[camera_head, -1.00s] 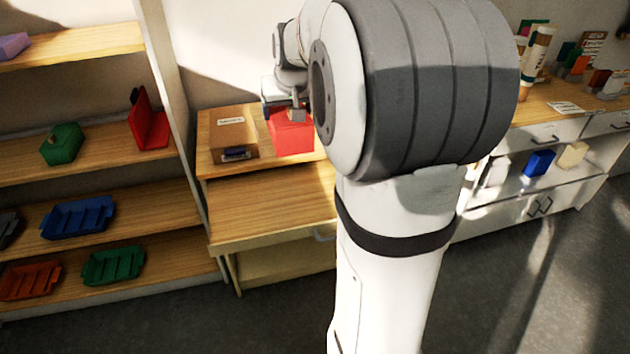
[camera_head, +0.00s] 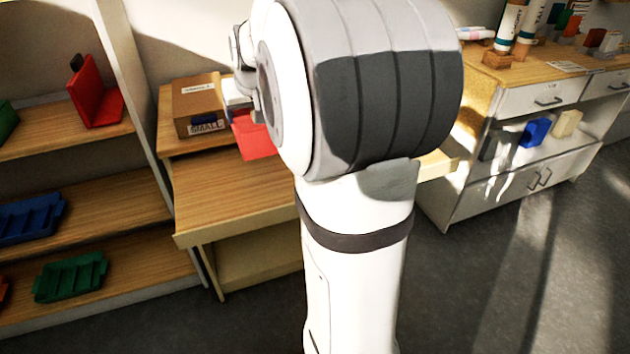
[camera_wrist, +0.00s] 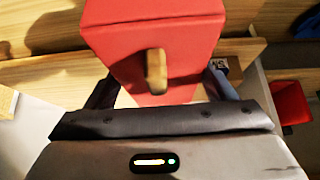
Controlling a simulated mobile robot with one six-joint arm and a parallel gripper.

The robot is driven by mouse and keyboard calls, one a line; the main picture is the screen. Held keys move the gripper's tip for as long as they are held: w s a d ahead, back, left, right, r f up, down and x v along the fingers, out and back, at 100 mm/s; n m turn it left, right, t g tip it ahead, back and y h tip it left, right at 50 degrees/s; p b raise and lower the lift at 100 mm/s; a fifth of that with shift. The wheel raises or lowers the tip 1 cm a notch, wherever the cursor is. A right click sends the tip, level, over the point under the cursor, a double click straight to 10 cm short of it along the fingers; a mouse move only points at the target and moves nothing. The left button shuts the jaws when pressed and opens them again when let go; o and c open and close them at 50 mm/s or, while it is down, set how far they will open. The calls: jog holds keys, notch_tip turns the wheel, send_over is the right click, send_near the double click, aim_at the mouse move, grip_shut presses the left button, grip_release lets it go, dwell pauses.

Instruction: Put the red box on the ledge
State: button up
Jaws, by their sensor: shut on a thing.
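The red box (camera_head: 255,142) shows beside my arm in the head view, tilted, in front of the raised wooden ledge (camera_head: 167,125) at the back of the desk. It fills the upper middle of the wrist view (camera_wrist: 120,40), with a tan piece on its near face. My gripper (camera_wrist: 160,85) is shut on the red box, one finger at each side. In the head view my arm hides part of the box and most of the gripper. I cannot tell if the box touches the ledge.
A cardboard box (camera_head: 197,100) stands on the ledge, left of the red box. The lower desk top (camera_head: 230,193) is clear. A shelf unit at left holds a red bookend-like object (camera_head: 97,95) and trays. A cabinet (camera_head: 530,100) with bottles stands at right.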

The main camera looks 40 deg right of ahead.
notch_tip(320, 180, down, 2)
jog(key=shift+d+f+b, duration=0.1)
jog(key=shift+b, duration=0.4)
notch_tip(320, 180, down, 10)
jog(key=shift+r+b, duration=0.15)
jog(key=shift+b, duration=0.8)
jog(key=o, duration=1.4)
